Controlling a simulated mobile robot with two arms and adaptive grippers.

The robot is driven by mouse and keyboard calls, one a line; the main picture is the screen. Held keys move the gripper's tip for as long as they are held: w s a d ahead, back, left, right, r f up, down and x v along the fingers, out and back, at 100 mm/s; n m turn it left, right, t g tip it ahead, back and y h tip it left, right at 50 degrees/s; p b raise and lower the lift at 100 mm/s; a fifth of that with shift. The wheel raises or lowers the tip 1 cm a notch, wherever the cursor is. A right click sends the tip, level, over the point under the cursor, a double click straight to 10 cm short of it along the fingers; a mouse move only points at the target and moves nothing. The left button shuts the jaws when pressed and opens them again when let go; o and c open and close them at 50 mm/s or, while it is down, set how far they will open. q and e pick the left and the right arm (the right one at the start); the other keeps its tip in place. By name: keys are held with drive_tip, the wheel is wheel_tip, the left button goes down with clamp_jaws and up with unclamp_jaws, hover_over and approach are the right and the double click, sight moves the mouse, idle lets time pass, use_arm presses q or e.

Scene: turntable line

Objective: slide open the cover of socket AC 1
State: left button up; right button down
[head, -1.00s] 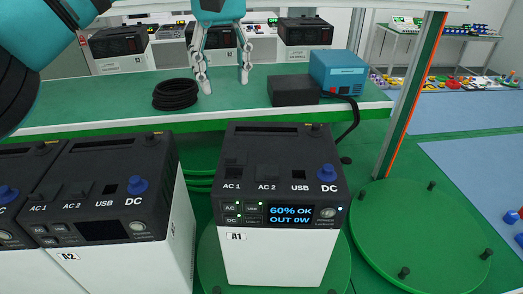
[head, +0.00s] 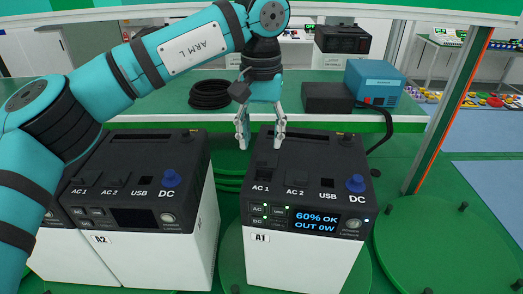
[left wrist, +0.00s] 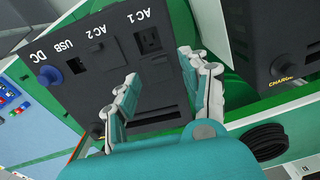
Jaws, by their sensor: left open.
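The power station A1 (head: 305,262) stands upright on a green turntable, its screen reading 60% OK, OUT 0W. Socket AC 1 (head: 262,174) is at the left of its dark top panel. In the left wrist view the dark face of socket AC 1 (left wrist: 150,41) shows uncovered, with a raised cover piece (left wrist: 153,60) at its edge toward my gripper. The AC 2 cover (head: 298,178) lies over its socket. My left gripper (head: 261,146) is open and empty, fingers down, above the rear left of A1's top, behind AC 1. Whether a fingertip touches the cover I cannot tell.
Power station A2 (head: 165,245) stands close to the left. A blue DC knob (head: 355,184) rises at A1's right. Behind are a green bench with a black cable coil (head: 209,94), a black box (head: 328,98) and a blue box (head: 372,82). An empty turntable (head: 430,250) is at right.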

sight(263, 159)
use_arm(q)
wheel_tip(263, 159, down, 5)
drive_tip(key=shift+p, duration=0.45)
clamp_jaws()
drive_tip(key=shift+d, duration=0.1)
drive_tip(key=shift+w, duration=0.1)
idle(0.6)
